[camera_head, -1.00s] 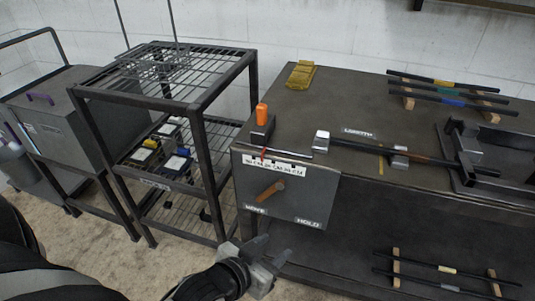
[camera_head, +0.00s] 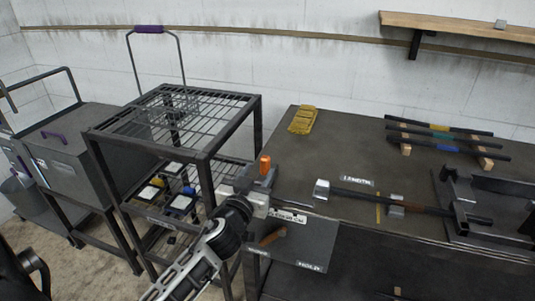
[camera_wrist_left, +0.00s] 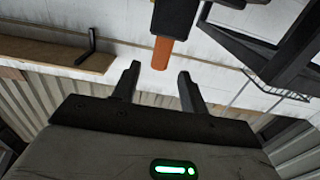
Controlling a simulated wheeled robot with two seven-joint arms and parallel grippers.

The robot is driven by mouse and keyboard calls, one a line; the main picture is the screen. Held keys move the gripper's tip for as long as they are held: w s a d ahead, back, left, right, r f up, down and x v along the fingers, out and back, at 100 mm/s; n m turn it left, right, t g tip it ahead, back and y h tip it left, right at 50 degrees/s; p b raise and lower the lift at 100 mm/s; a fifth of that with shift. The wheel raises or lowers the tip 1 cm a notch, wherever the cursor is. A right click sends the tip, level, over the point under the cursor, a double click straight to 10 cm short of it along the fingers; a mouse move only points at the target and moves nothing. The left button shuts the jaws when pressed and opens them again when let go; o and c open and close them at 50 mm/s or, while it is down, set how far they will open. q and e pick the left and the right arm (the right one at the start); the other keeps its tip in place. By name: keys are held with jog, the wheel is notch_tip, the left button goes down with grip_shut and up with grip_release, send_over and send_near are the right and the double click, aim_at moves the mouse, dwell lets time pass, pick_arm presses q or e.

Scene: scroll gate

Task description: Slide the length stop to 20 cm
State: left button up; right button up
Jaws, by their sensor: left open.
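The length stop is a dark block with an upright orange handle (camera_head: 265,165), at the left front corner of the bench. The left wrist view shows the orange handle (camera_wrist_left: 161,52) just beyond the gap between my fingertips, with the dark block (camera_wrist_left: 174,18) behind it. My left gripper (camera_head: 258,182) is open and empty, close to the stop; it also shows in the wrist view (camera_wrist_left: 160,74). My gripper and wrist hide part of the white scale (camera_head: 288,216). A wooden lever (camera_head: 272,236) sits on the front panel (camera_head: 290,250) below, left of the HOLD label. My right gripper is out of view.
A wire rack (camera_head: 190,108) stands left of the bench, near my left forearm. On the bench (camera_head: 300,170) lie a dark bar (camera_head: 350,193) and a yellow item (camera_head: 302,120). Several rods (camera_head: 440,137) rest at the back right. A dark frame (camera_head: 480,200) stands right.

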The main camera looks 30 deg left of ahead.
aim_at(268, 157)
pick_arm(q)
jog(key=x, duration=0.7)
jog(key=shift+w, duration=0.4)
